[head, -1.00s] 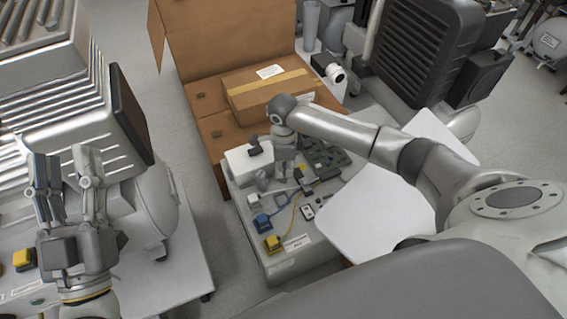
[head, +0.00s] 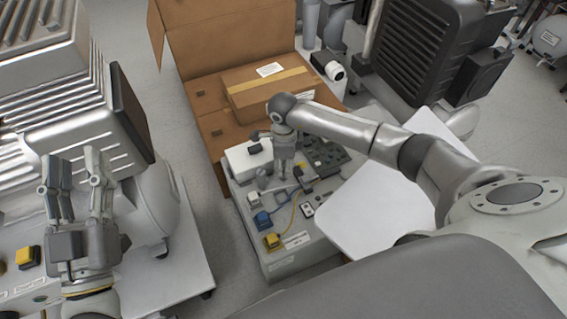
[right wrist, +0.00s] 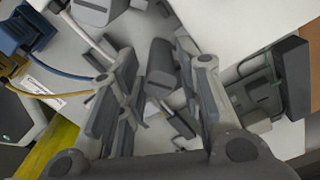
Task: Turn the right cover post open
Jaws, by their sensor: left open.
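In the right wrist view, a grey block-topped post (right wrist: 160,68) shows between the fingers of my right gripper (right wrist: 164,72). The fingers are apart, one on each side, and I cannot tell whether either touches it. I cannot tell for sure that it is the right cover post. Another grey knob-like piece (right wrist: 92,9) shows at the top. In the head view my right gripper (head: 284,172) points down over the light grey control unit (head: 294,265), partly hiding its parts. My left gripper (head: 76,178) is open and empty at the left, fingers up.
A white box (head: 238,163) stands on the unit, beside blue (head: 262,220) and yellow (head: 272,241) connectors with cables. A cardboard box (head: 264,97) lies behind. A large ribbed metal machine (head: 60,90) is at the left and a dark one (head: 425,50) at the back right.

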